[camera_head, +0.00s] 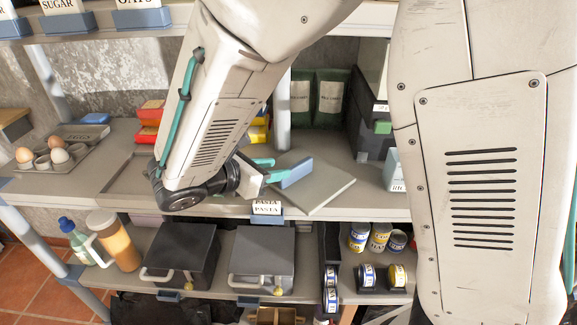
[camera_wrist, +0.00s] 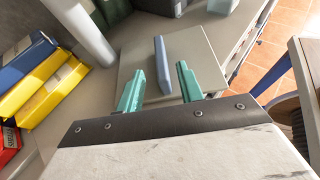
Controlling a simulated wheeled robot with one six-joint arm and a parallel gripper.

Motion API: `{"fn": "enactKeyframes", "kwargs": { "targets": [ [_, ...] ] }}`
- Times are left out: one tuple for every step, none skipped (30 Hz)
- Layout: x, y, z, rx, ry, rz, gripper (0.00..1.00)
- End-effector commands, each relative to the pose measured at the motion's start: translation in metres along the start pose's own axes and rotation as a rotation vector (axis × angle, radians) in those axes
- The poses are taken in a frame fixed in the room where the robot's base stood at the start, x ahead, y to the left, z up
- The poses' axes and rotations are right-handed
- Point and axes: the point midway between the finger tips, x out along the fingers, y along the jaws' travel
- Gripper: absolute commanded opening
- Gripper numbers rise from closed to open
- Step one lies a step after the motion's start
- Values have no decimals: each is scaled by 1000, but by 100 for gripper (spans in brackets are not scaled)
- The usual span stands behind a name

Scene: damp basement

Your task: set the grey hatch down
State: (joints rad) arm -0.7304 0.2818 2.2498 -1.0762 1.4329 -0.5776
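The grey hatch (camera_head: 325,187) is a flat square panel with a blue upright handle (camera_head: 297,172). It appears to lie on the grey middle shelf, turned at an angle, with one corner at the front edge. My gripper (camera_head: 271,169) is just left of the handle, its teal fingers apart. In the wrist view, the hatch (camera_wrist: 203,55) lies beyond my open gripper (camera_wrist: 160,70). The handle (camera_wrist: 162,66) stands in line with the gap between the fingers, with visible space on both sides. The head view hides part of the hatch's left side behind the gripper.
An egg tray (camera_head: 60,155) stands at the left of the shelf. Red boxes (camera_head: 150,120) and a yellow box (camera_head: 259,132) stand behind my arm; green packages (camera_head: 331,98) and a dark crate (camera_head: 372,115) stand behind the hatch. A grey post (camera_head: 282,105) rises nearby.

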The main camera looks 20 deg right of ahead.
Motion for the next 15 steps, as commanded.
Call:
{"fn": "enactKeyframes", "kwargs": {
  "targets": [
    [-10,1,0,1,1,5,37],
    [-15,1,0,1,1,4,37],
    [-21,1,0,1,1,4,37],
    [-25,1,0,1,1,4,37],
    [-28,1,0,1,1,3,37],
    [-31,0,0,1,0,2,37],
    [-34,0,0,1,0,2,37],
    [-36,0,0,1,0,2,37],
    [-37,0,0,1,0,1,37],
    [-38,0,0,1,1,1,37],
    [-38,0,0,1,1,1,37],
    [-39,0,0,1,1,1,37],
    [-38,0,0,2,1,0,37],
    [-38,-1,1,5,3,-3,37],
    [-36,-2,4,17,10,-10,37]
  ]
}}
